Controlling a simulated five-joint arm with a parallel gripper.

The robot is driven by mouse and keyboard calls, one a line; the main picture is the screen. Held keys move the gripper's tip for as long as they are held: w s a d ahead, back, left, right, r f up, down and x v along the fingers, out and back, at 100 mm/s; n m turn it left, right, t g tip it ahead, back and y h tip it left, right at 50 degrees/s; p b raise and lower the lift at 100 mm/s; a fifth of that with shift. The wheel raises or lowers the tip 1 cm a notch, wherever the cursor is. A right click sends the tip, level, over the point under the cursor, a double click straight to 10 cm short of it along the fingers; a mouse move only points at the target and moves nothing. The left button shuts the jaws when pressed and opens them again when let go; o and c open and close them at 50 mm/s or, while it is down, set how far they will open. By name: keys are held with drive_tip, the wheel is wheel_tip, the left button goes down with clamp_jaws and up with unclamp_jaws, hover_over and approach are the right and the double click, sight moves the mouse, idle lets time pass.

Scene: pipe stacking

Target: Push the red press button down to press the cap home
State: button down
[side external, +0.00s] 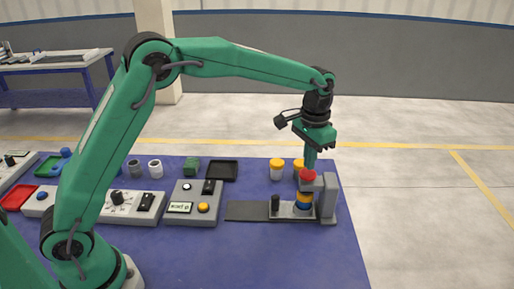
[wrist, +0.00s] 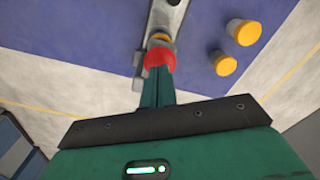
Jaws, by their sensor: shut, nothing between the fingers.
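The red press button (side external: 308,175) tops the grey press (side external: 327,198) at the right end of the table. Under it a stack with yellow and blue parts (side external: 304,201) stands on the press base. My gripper (side external: 310,168) is shut and empty, pointing down, with its fingertips at the top of the button. In the wrist view the button (wrist: 160,57) shows right at the tips of my gripper (wrist: 158,72). I cannot tell whether they touch or a small gap remains.
Two yellow-capped white jars (side external: 277,168) stand behind and left of the press; they also show in the wrist view (wrist: 245,33). A black tray (side external: 222,171), a grey control box (side external: 193,204) and a dark plate (side external: 247,211) lie to the left. The table front (side external: 270,262) is clear.

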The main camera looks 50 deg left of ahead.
sight(308, 172)
drive_tip(key=shift+f, duration=1.65)
idle(1.3)
drive_tip(key=shift+r, duration=3.65)
drive_tip(key=shift+s+a+r, duration=0.15)
drive_tip(key=shift+r, duration=0.05)
drive_tip(key=s+a+r+n+t, duration=0.1)
drive_tip(key=s+a+r, duration=0.2)
drive_tip(key=s, duration=0.4)
drive_tip(key=s+a+r+t, duration=0.2)
drive_tip(key=s+a, duration=0.2)
drive_tip(key=s, duration=0.3)
drive_tip(key=s+a+r+n+t, duration=0.1)
drive_tip(key=s+a+r, duration=0.2)
drive_tip(key=s, duration=0.5)
drive_tip(key=s+a+f+n+t, duration=0.1)
drive_tip(key=s+a+f, duration=0.1)
drive_tip(key=s+f, duration=0.2)
drive_tip(key=s, duration=0.3)
drive_tip(key=shift+s+a+t, duration=0.2)
drive_tip(key=shift+s+t, duration=0.1)
